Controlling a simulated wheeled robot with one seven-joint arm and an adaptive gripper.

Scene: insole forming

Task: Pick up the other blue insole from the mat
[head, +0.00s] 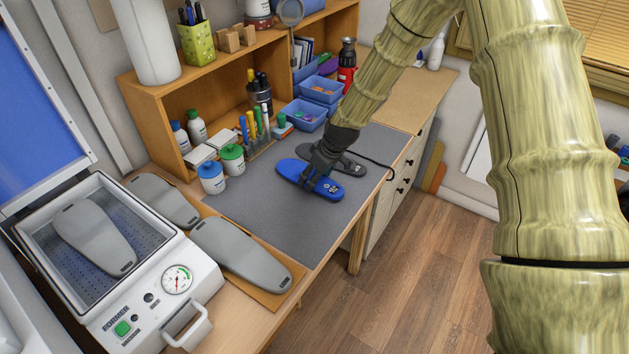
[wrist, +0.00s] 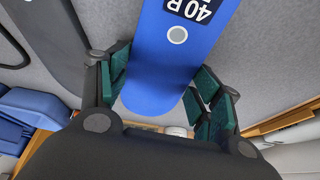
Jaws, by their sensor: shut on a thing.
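The blue insole (head: 327,189) is at the far end of the grey mat (head: 275,222). My gripper (head: 315,172) is over its middle, with its fingers around it. In the wrist view, the blue insole (wrist: 165,70) lies between the green finger pads of my gripper (wrist: 160,88), with a "40 R" label and a pale round dot on it. I cannot tell whether it touches the mat or is slightly above it. A dark grey insole (head: 346,162) lies on the mat just behind; it also shows at the left of the wrist view (wrist: 50,35).
A forming machine (head: 150,300) stands at front left with a grey form (head: 95,238) inside. Two more grey forms (head: 240,252) lie on a wooden board beside it. Jars (head: 212,178), pens and blue bins (head: 304,115) line the mat's back edge. The mat's front middle is clear.

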